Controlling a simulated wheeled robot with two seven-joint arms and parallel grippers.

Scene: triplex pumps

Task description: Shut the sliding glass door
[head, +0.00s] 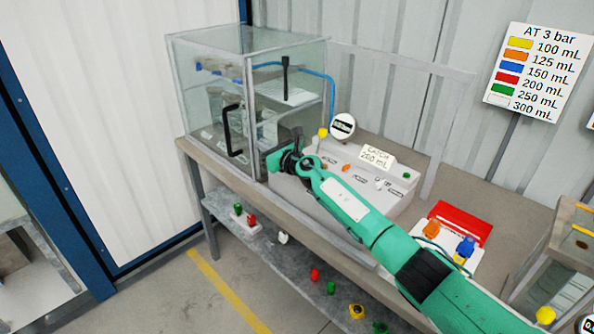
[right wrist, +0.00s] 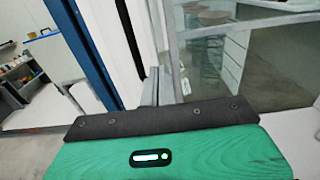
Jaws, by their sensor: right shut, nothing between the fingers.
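The glass cabinet (head: 247,100) stands at the far left end of the bench. Its front glass door (head: 205,115) has a long black bar handle (head: 232,131) near the front right corner. I cannot tell from the panes how far the door stands open. My right gripper (head: 296,134) is shut and empty, just right of that corner and apart from the handle. In the right wrist view its shut fingers (right wrist: 157,86) show beside a grey frame post (right wrist: 178,50), with glass to the right. Whether they touch the cabinet is unclear. My left gripper is not in view.
A grey control panel with a "CATCH 200 mL" card (head: 379,156) stands right of the cabinet, under my right arm. A round gauge (head: 342,126) rises behind it. A red tray (head: 458,222) lies farther right. A lower shelf (head: 270,250) holds small coloured parts.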

